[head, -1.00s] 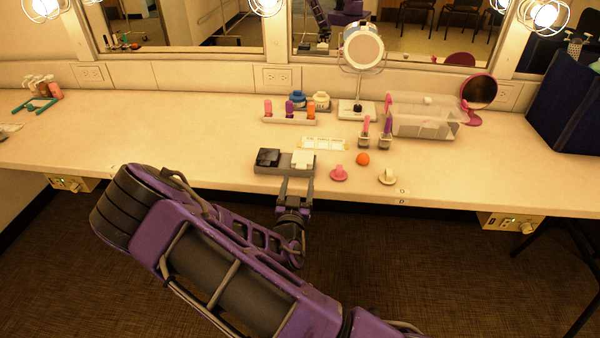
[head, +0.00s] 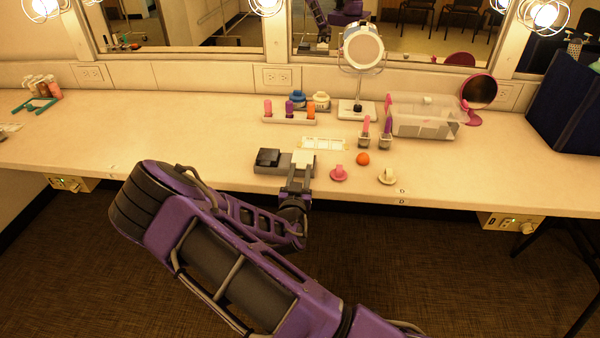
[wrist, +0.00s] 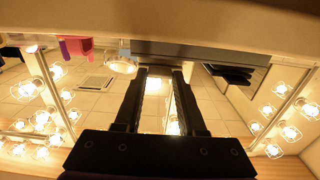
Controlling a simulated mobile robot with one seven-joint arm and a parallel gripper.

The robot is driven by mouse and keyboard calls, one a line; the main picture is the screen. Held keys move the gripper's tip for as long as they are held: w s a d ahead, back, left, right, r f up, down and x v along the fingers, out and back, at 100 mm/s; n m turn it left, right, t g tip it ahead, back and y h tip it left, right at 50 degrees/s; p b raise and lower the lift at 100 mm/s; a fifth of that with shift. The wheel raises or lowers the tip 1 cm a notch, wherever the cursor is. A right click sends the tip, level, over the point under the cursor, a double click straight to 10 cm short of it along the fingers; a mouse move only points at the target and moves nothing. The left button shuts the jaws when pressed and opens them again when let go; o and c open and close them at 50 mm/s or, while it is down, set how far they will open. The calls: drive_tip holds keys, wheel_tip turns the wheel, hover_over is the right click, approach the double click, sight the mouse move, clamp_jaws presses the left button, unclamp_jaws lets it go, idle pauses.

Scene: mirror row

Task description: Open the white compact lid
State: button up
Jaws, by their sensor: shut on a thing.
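The white compact (head: 303,156) sits at the right end of a dark grey tray (head: 258,169) near the counter's front edge, beside a black compact (head: 268,156). My gripper (head: 299,168) reaches in from the front, and its fingertips are at the front of the white compact, shut on it. The lid's angle is too small to make out. In the wrist view the fingers of my gripper (wrist: 160,72) stand a little apart, with their tips at a grey bar-like edge. The gripped part is hidden there.
A pink puff (head: 339,174), an orange ball (head: 362,159) and a cream puff (head: 387,176) lie to the right. A white palette (head: 324,143) lies behind the tray.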

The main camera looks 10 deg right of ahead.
clamp_jaws()
idle(0.8)
drive_tip(key=shift+r, duration=0.1)
